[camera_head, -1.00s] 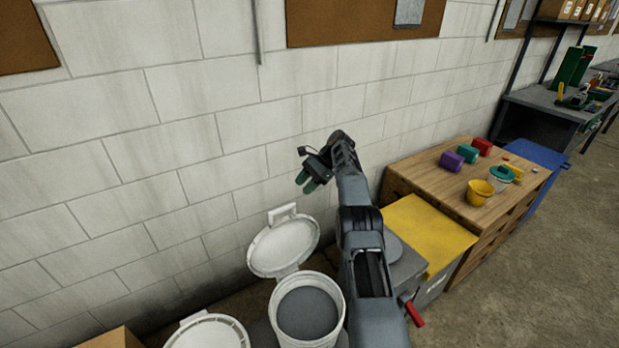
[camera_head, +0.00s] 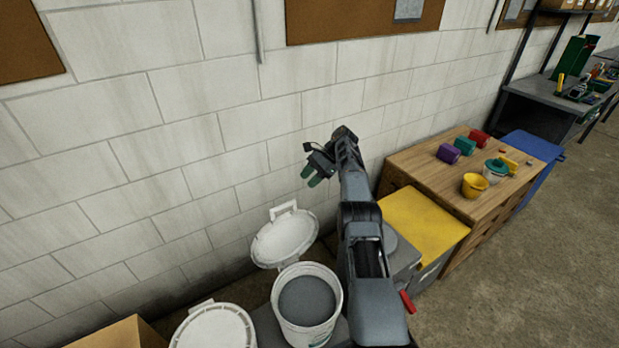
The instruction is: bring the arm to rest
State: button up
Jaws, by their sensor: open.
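My gripper (camera_head: 313,176) is at the end of my raised arm, in the middle of the head view, above the buckets and in front of the block wall. Its green-tipped fingers point down and to the left. It is open, and I see nothing between the fingers. My arm rises from the lower right of centre and covers part of what stands behind it.
Below the gripper is an open white bucket (camera_head: 333,318) with grey contents, its lid (camera_head: 284,238) tipped up behind. A closed bucket (camera_head: 214,328) stands left of it. Right are a yellow-topped box (camera_head: 425,222) and a wooden bench (camera_head: 420,160) with small pots and colored containers.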

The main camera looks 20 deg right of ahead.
notch_tip(320, 180, down, 7)
jog(key=d+n+h, duration=0.2)
jog(key=n, duration=0.1)
jog(key=s+a+r+n+t+h+b, duration=0.1)
jog(key=s+a+r+n, duration=0.3)
jog(key=s, duration=0.8)
jog(key=s+a+r+n+t+h+b, duration=0.2)
jog(key=s+r, duration=0.5)
jog(key=s, duration=0.5)
jog(key=s+a+r+n+t+h+b, duration=0.1)
jog(key=s+a+r+n+h, duration=0.3)
jog(key=s, duration=0.8)
jog(key=shift+a+r+n+t, duration=0.6)
jog(key=shift+a+r+n, duration=0.35)
jog(key=shift+a, duration=0.6)
